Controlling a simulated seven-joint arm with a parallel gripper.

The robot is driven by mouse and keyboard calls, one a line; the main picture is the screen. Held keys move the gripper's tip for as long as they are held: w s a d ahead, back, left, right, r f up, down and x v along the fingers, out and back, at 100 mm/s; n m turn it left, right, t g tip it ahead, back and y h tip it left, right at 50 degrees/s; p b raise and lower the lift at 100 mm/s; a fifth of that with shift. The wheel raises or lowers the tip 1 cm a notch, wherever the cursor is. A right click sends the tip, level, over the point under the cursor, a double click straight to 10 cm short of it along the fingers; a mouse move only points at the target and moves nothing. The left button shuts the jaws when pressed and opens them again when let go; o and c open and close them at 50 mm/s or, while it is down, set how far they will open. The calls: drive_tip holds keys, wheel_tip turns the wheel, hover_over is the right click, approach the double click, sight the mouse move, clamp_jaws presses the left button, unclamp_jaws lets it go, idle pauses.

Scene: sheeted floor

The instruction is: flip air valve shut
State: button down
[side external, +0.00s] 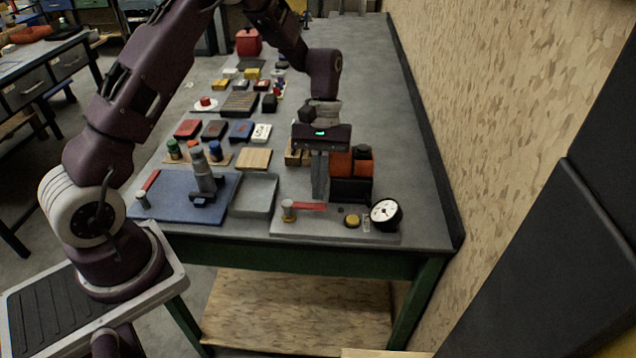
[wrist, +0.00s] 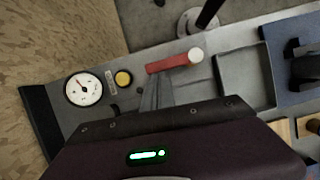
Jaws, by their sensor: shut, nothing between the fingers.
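The air valve has a red lever (side external: 308,206) on a pale round pivot (side external: 288,210). It sits on a grey panel (side external: 340,228) at the table's near edge, beside a white-faced gauge. In the wrist view the red lever (wrist: 170,64) runs left from its pivot (wrist: 195,55). My gripper (side external: 319,196) is shut and empty, pointing down by the lever's free end. In the wrist view the gripper (wrist: 156,85) overlaps the lever's edge near that end; I cannot tell whether they touch.
The gauge (side external: 386,214) and a yellow button (side external: 352,220) are right of the lever. A grey tray (side external: 254,195) and a blue board (side external: 165,203) with another red-handled valve (side external: 148,186) lie left. An orange-and-black block (side external: 351,176) stands close behind my gripper.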

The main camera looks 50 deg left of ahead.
drive_tip(key=shift+s+d+m, duration=0.15)
drive_tip(key=shift+d+m, duration=0.3)
drive_tip(key=shift+m, duration=0.35)
drive_tip(key=shift+s+d+m+g+y, duration=0.45)
drive_tip(key=shift+d+m+y, duration=0.2)
drive_tip(key=shift+m, duration=0.55)
drive_tip(key=m, duration=0.1)
drive_tip(key=s+d+m+y, duration=0.1)
drive_tip(key=m, duration=0.1)
drive_tip(key=s+m, duration=0.1)
drive_tip(key=shift+d+y, duration=0.25)
drive_tip(key=shift+s+d+m+t+y, duration=0.15)
drive_tip(key=shift+s+m+y, duration=0.5)
drive_tip(key=shift+m, duration=0.85)
drive_tip(key=shift+s+m+t+y, duration=0.2)
drive_tip(key=shift+s+m+y, duration=0.15)
drive_tip(key=shift+s+m, duration=0.9)
drive_tip(key=shift+s+d+m+t+y, duration=0.15)
drive_tip(key=shift+s+m+y, duration=0.4)
drive_tip(key=shift+m, duration=1.2)
drive_tip(key=shift+s+a+m, duration=0.1)
drive_tip(key=shift+s+m, duration=0.15)
drive_tip(key=shift+m, duration=0.15)
drive_tip(key=v, duration=1)
drive_tip(key=shift+a, duration=0.15)
drive_tip(key=shift+r, duration=0.1)
